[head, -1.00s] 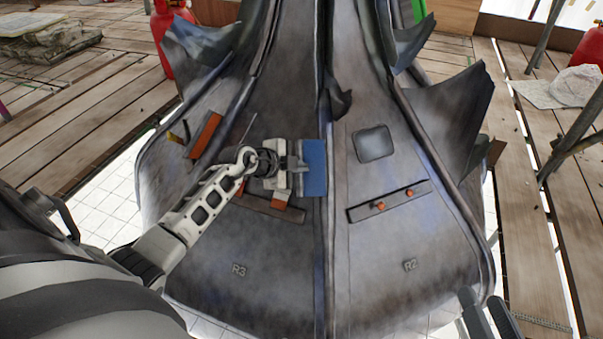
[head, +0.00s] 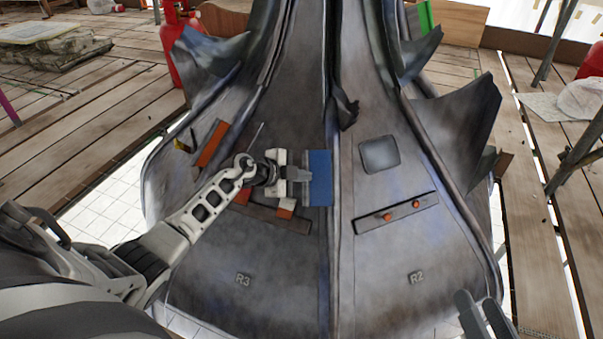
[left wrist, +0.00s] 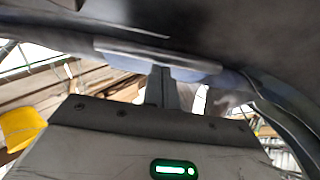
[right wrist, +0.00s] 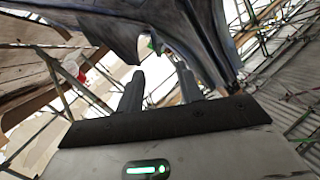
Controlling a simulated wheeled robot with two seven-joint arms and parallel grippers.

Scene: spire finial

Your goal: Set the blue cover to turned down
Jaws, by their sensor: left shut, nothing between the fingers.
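The blue cover (head: 321,180) is a flat rectangular flap on the dark metal spire, just left of the central seam, above and right of the R3 mark. My left gripper (head: 304,175) is shut and empty, its fingertips at the left edge of the cover. I cannot tell if they touch it. In the left wrist view a pale blue-grey edge, probably the cover (left wrist: 195,72), lies right at the shut fingertips (left wrist: 162,82). My right gripper (head: 485,312) is open and empty at the lower right, away from the cover; it also shows open in the right wrist view (right wrist: 160,85).
Slotted strips with orange pegs sit on the R3 panel (head: 270,218) and the R2 panel (head: 397,215). A grey square plate (head: 379,154) is right of the seam. Jagged metal fins (head: 465,110) stick out at the sides. Plank decking and scaffold poles surround the spire.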

